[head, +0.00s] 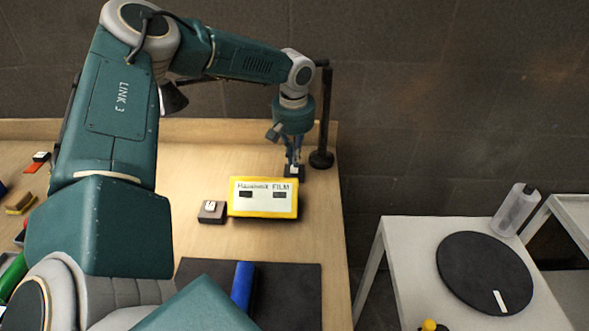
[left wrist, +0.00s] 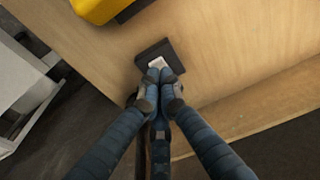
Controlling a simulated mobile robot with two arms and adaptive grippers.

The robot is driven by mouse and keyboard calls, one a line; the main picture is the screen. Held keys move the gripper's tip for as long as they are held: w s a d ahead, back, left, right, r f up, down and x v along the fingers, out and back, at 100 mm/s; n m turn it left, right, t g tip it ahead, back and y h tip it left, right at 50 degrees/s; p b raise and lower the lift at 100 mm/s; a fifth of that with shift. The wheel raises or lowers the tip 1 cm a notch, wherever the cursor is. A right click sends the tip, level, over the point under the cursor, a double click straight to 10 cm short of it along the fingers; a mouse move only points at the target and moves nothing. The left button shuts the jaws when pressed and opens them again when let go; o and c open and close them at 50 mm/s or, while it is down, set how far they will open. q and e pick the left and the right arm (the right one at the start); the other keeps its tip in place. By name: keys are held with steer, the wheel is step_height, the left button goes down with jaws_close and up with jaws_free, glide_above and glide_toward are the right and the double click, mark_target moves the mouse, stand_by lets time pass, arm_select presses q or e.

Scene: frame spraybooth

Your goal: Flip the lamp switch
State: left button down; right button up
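A small dark switch box with a white rocker (head: 294,173) sits on the wooden table near the foot of a black lamp stand (head: 323,110). My left gripper (head: 293,162) points down right over this box. In the left wrist view the box (left wrist: 146,54) lies just beyond the fingertips (left wrist: 160,74), close to the white rocker (left wrist: 158,62). The fingers are together with nothing between them; I cannot tell whether they touch the rocker. The dark lamp head (head: 172,97) is partly hidden behind my left arm. My right gripper is not in view.
A yellow film box (head: 263,213) stands close in front of the gripper. A second small box with a white top (head: 211,211) is left of it. A dark mat (head: 290,285) and blue cylinder (head: 242,285) lie nearer. A white table (head: 400,250) is at right.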

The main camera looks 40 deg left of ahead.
mark_target(294, 170)
arm_select(q)
steer(key=shift+f, duration=0.25)
steer(key=shift+f+b, duration=0.8)
steer(key=shift+f, duration=0.05)
stand_by(0.6)
steer(key=shift+r, duration=0.15)
steer(key=shift+r+p, duration=0.55)
steer(key=shift+r, duration=0.05)
steer(key=shift+r+p, duration=1.9)
steer(key=shift+r, duration=0.95)
steer(key=shift+f, duration=0.1)
